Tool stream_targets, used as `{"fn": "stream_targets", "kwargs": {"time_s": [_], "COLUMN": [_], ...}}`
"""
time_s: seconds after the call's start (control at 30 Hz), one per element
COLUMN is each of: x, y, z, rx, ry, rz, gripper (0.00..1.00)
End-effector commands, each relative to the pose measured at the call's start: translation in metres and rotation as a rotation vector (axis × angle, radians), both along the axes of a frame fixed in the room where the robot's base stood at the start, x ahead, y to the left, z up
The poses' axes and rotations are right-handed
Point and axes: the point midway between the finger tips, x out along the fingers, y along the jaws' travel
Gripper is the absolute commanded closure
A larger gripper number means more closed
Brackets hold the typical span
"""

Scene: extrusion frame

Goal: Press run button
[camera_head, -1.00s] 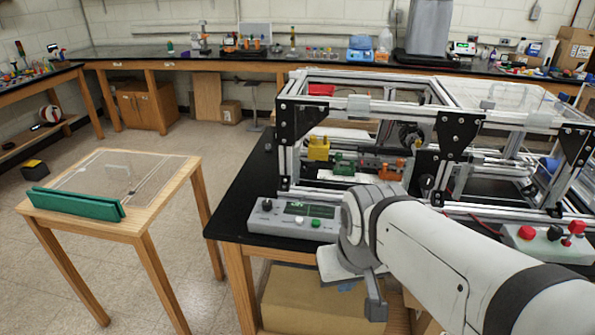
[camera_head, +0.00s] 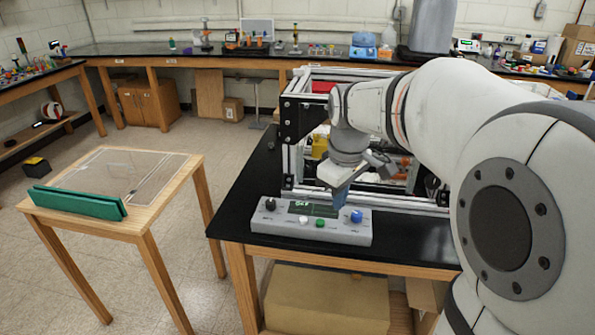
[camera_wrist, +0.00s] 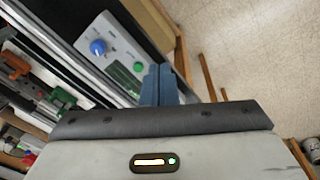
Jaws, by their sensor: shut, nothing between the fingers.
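A grey control box (camera_head: 345,236) sits near the front edge of the black bench. It carries a display (camera_head: 313,209), a black knob (camera_head: 270,204), a white button (camera_head: 303,220), a green button (camera_head: 320,223) and a blue knob (camera_head: 356,216). I cannot read the labels, so which one is the run button is unclear. My gripper (camera_head: 341,205) is shut and empty, pointing down over the box between the green button and the blue knob. In the wrist view the blue fingers (camera_wrist: 160,88) are beside the green button (camera_wrist: 137,66); contact cannot be told.
An aluminium extrusion frame (camera_head: 288,150) stands on the bench right behind the box, with a yellow part (camera_head: 319,146) inside. A small wooden table (camera_head: 150,215) with a green bar stands apart on the left. Open floor lies between them.

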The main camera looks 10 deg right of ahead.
Motion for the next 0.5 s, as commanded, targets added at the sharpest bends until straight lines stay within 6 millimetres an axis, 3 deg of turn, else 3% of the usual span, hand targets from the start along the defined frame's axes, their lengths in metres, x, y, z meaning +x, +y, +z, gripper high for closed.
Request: {"fn": "stream_targets", "kwargs": {"time_s": [0.03,0.2,0.33,0.5], "x": [0.024,0.084,0.112,0.127], "y": [-0.001,-0.004,-0.005,-0.006], "z": [-0.002,-0.009,-0.016,-0.02], "rx": [-0.009,-0.026,-0.029,-0.03], "ry": [0.023,0.076,0.101,0.115], "rz": [0.083,0.349,0.485,0.565], "gripper": [1.0,1.0,1.0,1.0]}}
